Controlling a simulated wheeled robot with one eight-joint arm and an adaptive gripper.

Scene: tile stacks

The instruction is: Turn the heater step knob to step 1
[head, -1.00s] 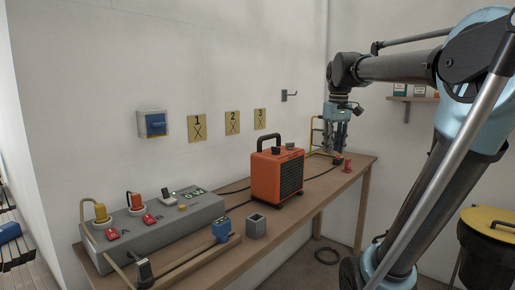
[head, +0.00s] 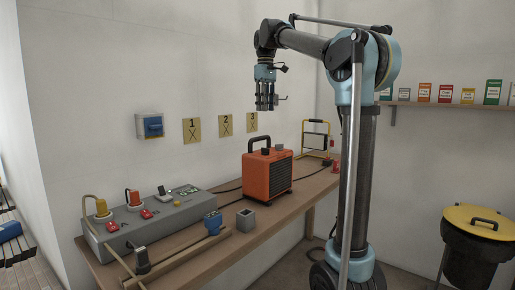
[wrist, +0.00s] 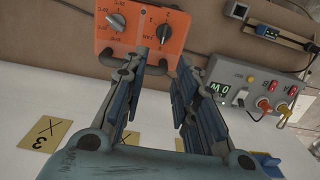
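The orange heater (head: 268,178) stands on the workbench, its black handle behind two dark knobs on top. In the wrist view the heater top (wrist: 139,38) shows both knobs. The left knob (wrist: 116,22) has a ring of small numbers. The right knob (wrist: 163,34) has fewer marks, including what looks like a 1 and a 2; it seems to be the step knob. Its exact pointer setting is hard to read. My gripper (head: 266,106) hangs above the heater, pointing down. Its two fingers (wrist: 171,66) are apart, empty, and clear of the knobs.
A grey control box (head: 155,222) with plugs and switches is on the bench's left. A blue device (head: 212,222) and small grey open box (head: 245,220) stand at the front. A yellow-framed work lamp (head: 316,140) stands at the far end. The wall behind carries numbered yellow plates (head: 225,125).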

